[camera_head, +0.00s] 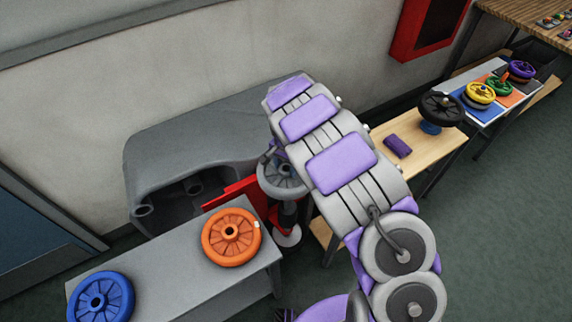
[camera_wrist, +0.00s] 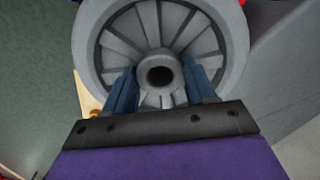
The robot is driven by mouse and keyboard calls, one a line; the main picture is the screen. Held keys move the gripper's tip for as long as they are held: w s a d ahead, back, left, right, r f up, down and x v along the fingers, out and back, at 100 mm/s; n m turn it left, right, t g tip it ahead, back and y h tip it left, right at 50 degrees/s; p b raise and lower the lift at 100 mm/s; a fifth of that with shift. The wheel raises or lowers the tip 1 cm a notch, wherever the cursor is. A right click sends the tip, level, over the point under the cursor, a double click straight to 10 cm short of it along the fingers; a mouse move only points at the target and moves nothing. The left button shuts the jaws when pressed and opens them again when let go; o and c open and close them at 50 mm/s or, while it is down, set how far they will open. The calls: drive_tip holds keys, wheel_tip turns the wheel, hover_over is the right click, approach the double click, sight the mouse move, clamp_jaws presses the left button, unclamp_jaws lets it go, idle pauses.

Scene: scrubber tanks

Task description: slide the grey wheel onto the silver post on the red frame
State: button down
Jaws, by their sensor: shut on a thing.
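The grey wheel (camera_head: 282,189) is at the red frame (camera_head: 232,191), partly covered by my arm in the head view. In the wrist view the grey wheel (camera_wrist: 236,45) fills the upper middle, spokes and hub facing the camera. My gripper (camera_wrist: 160,88) has its two blue fingers on either side of the hub and is shut on the wheel. The hub's centre hole looks dark, and no post shows in it. I cannot make out the silver post in either view, so I cannot tell whether the wheel is around it. My arm hides most of the gripper in the head view.
A grey bench (camera_head: 184,283) holds an orange wheel (camera_head: 214,250) and a blue wheel (camera_head: 77,311). A grey tank housing (camera_head: 185,133) stands behind the frame. On the right, a wooden table (camera_head: 437,146) bears a black wheel (camera_head: 455,107) and a purple block (camera_head: 397,146).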

drive_tip(key=shift+f, duration=0.25)
drive_tip(key=shift+d+f, duration=0.15)
idle(0.3)
drive_tip(key=shift+f, duration=0.65)
drive_tip(key=shift+f, duration=0.15)
drive_tip(key=shift+f, duration=2.05)
idle(4.3)
